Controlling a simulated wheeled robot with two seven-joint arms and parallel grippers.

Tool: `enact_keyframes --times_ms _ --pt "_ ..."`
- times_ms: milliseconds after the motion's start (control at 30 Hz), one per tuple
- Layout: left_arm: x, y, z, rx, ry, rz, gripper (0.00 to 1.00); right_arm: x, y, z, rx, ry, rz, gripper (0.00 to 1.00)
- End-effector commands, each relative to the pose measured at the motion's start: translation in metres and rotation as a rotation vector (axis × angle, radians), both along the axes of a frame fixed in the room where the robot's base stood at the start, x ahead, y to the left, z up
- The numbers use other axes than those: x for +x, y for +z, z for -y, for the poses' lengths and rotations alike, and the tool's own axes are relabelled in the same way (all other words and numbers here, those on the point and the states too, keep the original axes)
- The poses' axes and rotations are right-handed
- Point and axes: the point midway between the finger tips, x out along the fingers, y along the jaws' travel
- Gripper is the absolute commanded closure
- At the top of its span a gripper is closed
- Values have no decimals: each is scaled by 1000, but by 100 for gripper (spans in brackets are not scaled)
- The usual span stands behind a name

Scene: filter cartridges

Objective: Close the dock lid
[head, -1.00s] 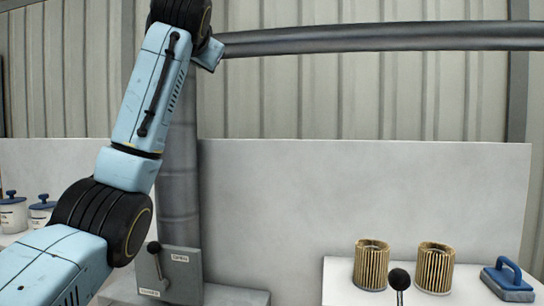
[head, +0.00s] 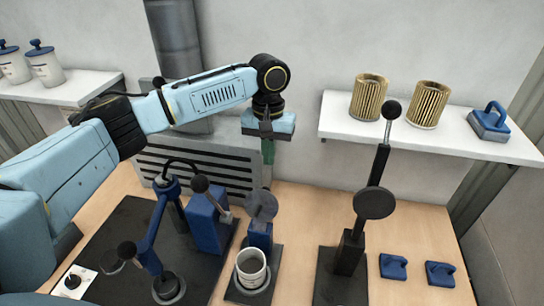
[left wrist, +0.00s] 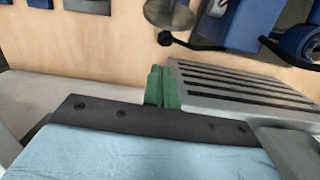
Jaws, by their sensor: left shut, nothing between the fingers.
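A small blue stand (head: 260,236) on a dark base has a round grey disc (head: 262,205) raised at its top, which looks like the dock lid standing open. A white cup (head: 251,270) stands in front of it, open at the top. My left gripper (head: 268,152) points down behind and above the disc, apart from it, in front of the grey vented box. Its green fingers are shut and empty; they also show in the left wrist view (left wrist: 162,88). The disc's hinge is too small to make out. My right gripper is not in view.
A black lever press (head: 350,245) with a ball-topped handle stands right of the stand. A blue clamp rig (head: 155,235) is on the left. Blue pads (head: 393,267) lie at the right. A white shelf (head: 340,128) holds two pleated filters. The vented box (head: 180,160) is behind.

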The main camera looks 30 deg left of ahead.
Motion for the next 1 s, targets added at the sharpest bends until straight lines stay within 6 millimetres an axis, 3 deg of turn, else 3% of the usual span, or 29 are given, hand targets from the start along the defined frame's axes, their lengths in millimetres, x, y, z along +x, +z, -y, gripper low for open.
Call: enact_keyframes --times_ms 300,500,1000 --pt "-5 -57 2 2 -1 1 100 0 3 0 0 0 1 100" --pt "-6 -80 4 1 -4 3 100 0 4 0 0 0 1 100" --pt "-6 -86 4 0 -4 7 100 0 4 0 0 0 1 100"
